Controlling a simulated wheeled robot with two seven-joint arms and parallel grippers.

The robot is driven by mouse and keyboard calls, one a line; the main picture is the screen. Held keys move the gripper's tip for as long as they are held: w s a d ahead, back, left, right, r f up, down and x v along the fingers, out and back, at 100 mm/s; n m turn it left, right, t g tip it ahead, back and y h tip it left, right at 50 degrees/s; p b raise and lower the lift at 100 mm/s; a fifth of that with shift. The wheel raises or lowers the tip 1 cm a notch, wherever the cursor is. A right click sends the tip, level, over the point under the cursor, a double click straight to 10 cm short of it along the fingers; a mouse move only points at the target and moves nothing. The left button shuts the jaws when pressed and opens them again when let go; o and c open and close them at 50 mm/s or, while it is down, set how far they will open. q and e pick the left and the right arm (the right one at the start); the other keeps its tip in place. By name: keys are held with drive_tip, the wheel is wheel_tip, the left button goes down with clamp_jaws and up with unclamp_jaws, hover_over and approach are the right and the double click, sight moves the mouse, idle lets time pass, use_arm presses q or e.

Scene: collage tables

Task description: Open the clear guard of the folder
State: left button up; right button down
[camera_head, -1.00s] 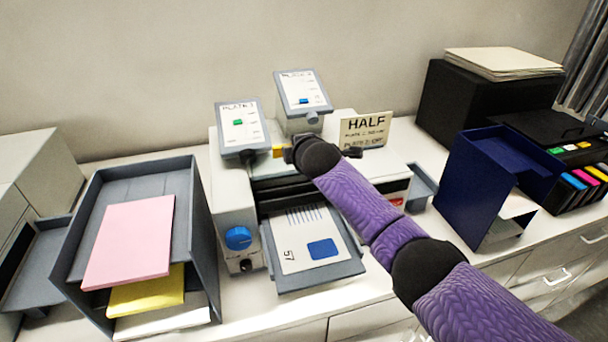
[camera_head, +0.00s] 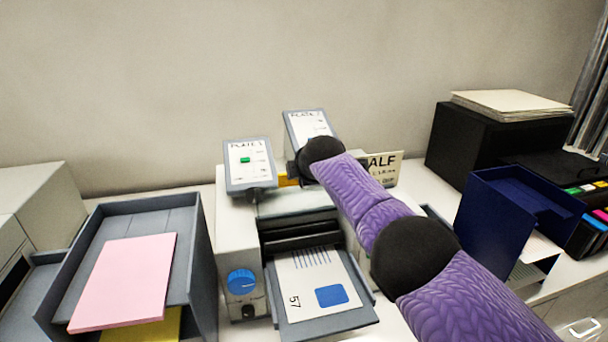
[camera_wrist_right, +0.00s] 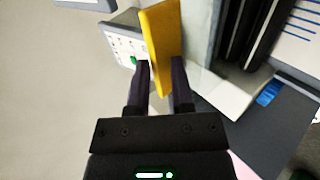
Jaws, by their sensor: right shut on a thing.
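The folder (camera_head: 234,230) is a white machine with a blue knob, dark rollers and a sheet marked 57 on its front tray. Its clear guard (camera_head: 298,203) is hard to make out above the rollers; how far it is open I cannot tell. A yellow handle (camera_head: 287,181) shows behind plate 1, partly hidden by my right arm. In the right wrist view, my right gripper (camera_wrist_right: 160,75) has its dark fingers on both sides of the yellow handle (camera_wrist_right: 163,35), shut on it. In the head view my wrist hides these fingers. My left gripper is out of view.
Plate 1 (camera_head: 248,166) and plate 2 (camera_head: 308,127) stand tilted at the folder's back. A HALF sign (camera_head: 381,167) is partly behind my arm. A grey paper tray (camera_head: 203,260) stands left, a navy holder (camera_head: 490,220) right. A black box (camera_head: 480,145) is further right.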

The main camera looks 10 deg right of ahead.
drive_tip(key=shift+s+f, duration=0.15)
drive_tip(key=shift+f, duration=0.35)
drive_tip(key=c, duration=0.7)
unclamp_jaws()
drive_tip(key=shift+r+p, duration=0.5)
drive_tip(key=shift+p, duration=0.3)
drive_tip(key=p+v, duration=0.1)
drive_tip(key=v, duration=0.8)
drive_tip(key=shift+s, duration=0.15)
